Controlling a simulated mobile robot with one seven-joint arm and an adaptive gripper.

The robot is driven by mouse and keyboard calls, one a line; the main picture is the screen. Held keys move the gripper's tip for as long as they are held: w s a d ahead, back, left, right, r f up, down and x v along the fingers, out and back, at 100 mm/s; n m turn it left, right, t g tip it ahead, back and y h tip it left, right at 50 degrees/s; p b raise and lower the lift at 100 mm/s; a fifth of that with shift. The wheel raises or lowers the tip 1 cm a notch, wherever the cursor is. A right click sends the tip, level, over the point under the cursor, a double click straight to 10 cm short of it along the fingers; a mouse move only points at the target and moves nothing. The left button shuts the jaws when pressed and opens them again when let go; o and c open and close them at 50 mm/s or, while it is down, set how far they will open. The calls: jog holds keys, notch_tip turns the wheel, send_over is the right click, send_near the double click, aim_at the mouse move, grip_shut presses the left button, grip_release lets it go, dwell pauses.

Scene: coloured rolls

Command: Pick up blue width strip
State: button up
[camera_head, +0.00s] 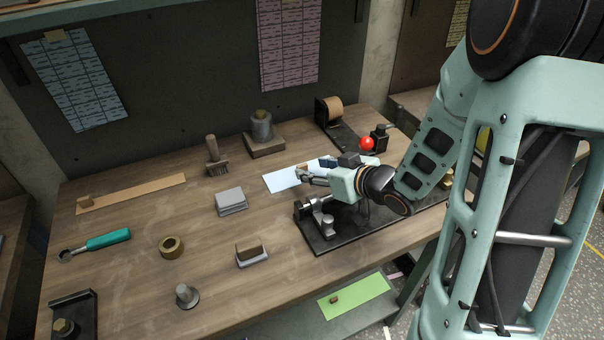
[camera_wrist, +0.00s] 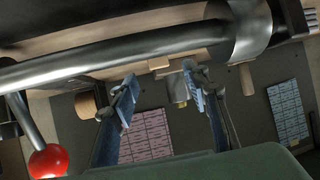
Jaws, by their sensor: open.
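A pale blue strip (camera_head: 284,181) lies flat on the wooden table, left of my gripper. A small wooden block (camera_head: 303,168) shows at the strip's right part, close to the fingers. My gripper (camera_head: 312,172) is open, low over the strip's right end, and hides part of it. In the wrist view my gripper (camera_wrist: 166,100) has its two blue fingers spread apart with no object clearly held between them. I cannot make out the strip in the wrist view. Whether the fingers touch the block is too small to tell.
A black clamp fixture (camera_head: 325,228) stands just in front of my gripper. A red-knobbed lever (camera_head: 367,143) is behind it; the knob (camera_wrist: 50,162) and a thick metal bar (camera_wrist: 110,62) fill the near wrist view. A tape dispenser (camera_head: 335,120) and grey jar (camera_head: 262,128) stand behind.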

aim_at(304, 167)
jog(key=b+x, duration=0.1)
jog(key=x, duration=0.4)
jog(key=shift+f, duration=0.25)
jog(key=c, duration=0.9)
